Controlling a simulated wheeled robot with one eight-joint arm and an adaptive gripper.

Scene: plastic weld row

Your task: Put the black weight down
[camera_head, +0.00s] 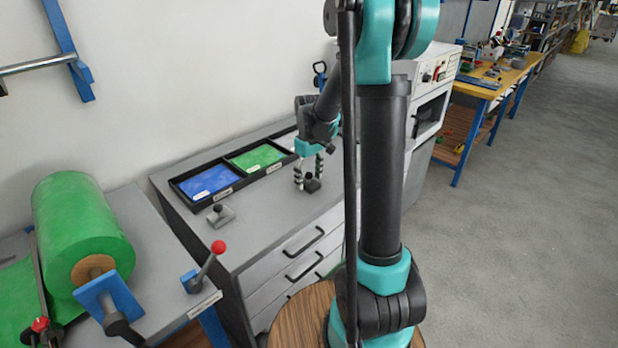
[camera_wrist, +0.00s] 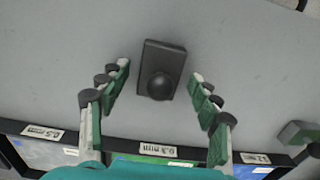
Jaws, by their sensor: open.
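The black weight (camera_wrist: 163,60) is a dark rectangular block with a round knob on top. It rests upright on the grey cabinet top (camera_wrist: 258,60). In the head view the weight (camera_head: 312,184) stands in front of the tray, below my gripper (camera_head: 308,172). In the wrist view my gripper (camera_wrist: 160,95) is open, with one finger on each side of the weight. Gaps show between the fingers and the block, and nothing is held.
A black tray (camera_head: 235,187) with blue and green sheets and thickness labels lies behind the weight. A grey weight with a dark knob (camera_head: 220,214) stands to the left. A red-knobbed lever (camera_head: 217,248) rises at the front left. Cabinet top around the black weight is clear.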

